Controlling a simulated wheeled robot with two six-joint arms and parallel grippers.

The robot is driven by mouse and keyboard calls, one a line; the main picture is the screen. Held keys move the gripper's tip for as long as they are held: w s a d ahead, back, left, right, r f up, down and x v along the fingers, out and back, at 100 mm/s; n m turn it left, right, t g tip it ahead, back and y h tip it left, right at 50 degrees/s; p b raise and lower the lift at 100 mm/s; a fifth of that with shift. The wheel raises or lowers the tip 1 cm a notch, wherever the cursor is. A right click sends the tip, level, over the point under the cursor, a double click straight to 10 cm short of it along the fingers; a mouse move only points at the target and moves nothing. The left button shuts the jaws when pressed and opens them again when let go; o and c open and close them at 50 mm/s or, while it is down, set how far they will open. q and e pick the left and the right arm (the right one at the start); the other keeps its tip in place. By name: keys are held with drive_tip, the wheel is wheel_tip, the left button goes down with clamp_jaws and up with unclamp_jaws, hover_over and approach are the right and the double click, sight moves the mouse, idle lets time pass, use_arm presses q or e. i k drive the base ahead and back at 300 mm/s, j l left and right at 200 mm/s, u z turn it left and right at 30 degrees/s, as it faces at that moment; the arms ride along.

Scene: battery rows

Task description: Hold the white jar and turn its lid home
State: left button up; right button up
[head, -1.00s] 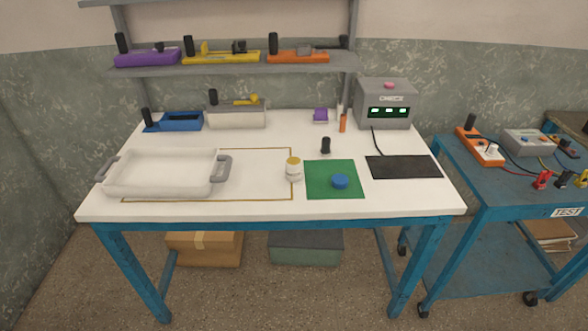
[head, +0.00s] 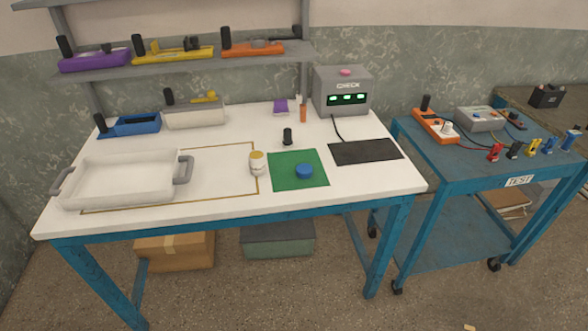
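The white jar (head: 258,168) stands upright on the white table, near the right end of the gold outline and just left of the green mat (head: 285,179). Its top looks yellowish; at this size I cannot tell whether that is its contents or a cover. A round blue lid (head: 304,171) lies on the green mat, apart from the jar. Neither of my grippers is in view.
A white tray (head: 68,198) with grey handles stands at the table's left. A small black object (head: 287,137) stands behind the jar. A black pad (head: 365,152) and a grey checker box (head: 341,92) are at the right. The blue trolley (head: 440,180) stands right of the table.

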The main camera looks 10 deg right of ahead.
sight(256, 158)
drive_tip(key=i+j+z, duration=0.35)
drive_tip(key=i, duration=0.35)
drive_tip(key=i+j+z, duration=0.3)
drive_tip(key=i+j, duration=0.3)
drive_tip(key=j, duration=0.1)
